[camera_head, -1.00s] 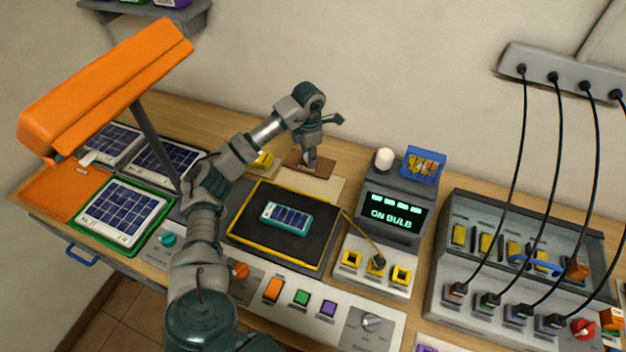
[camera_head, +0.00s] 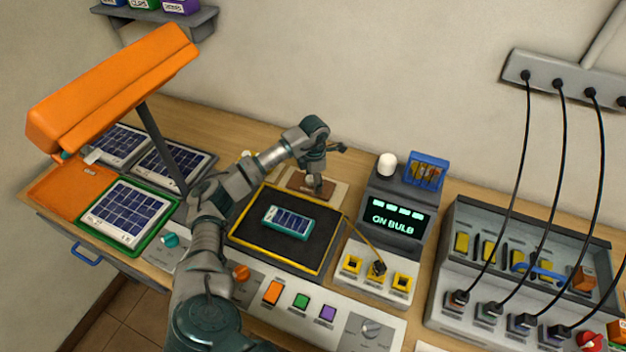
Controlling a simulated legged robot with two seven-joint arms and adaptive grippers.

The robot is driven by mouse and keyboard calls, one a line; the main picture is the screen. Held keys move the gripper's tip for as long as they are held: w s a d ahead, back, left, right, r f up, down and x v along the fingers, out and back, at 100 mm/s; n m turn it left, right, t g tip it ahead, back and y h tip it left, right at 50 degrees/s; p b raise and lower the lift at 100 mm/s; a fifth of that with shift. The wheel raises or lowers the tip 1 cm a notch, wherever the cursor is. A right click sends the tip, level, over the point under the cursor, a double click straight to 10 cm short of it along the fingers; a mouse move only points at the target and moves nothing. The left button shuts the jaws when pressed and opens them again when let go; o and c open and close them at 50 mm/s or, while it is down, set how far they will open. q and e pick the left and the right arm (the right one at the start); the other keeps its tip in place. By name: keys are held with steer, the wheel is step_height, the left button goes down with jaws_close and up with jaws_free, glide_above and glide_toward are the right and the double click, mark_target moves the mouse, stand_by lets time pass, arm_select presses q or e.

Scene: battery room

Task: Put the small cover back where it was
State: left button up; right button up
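A small brown plate (camera_head: 298,184), which looks like the small cover, lies on or just above a beige board (camera_head: 341,190) behind the black tray. My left gripper (camera_head: 318,182) points down at it, and a fingertip meets the plate near its middle. Another dark part of the gripper sticks out to the right. Whether the fingers are closed on the plate or only touch it is not clear. My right gripper is out of view.
A yellow-edged black tray (camera_head: 258,243) holds a small blue solar cell (camera_head: 289,222). A display unit (camera_head: 393,222) reading "ON BULB" stands right of the plate. An orange lamp (camera_head: 115,90) overhangs solar panels at left. Black cables (camera_head: 515,180) hang at right.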

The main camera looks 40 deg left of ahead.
mark_target(310, 177)
arm_select(q)
steer(key=shift+a+r, duration=0.15)
steer(key=shift+r, duration=0.1)
steer(key=r, duration=0.2)
steer(key=a+r, duration=0.1)
steer(key=r, duration=0.1)
steer(key=shift+a+r, duration=0.1)
step_height(310, 177, up, 7)
steer(key=p, duration=0.1)
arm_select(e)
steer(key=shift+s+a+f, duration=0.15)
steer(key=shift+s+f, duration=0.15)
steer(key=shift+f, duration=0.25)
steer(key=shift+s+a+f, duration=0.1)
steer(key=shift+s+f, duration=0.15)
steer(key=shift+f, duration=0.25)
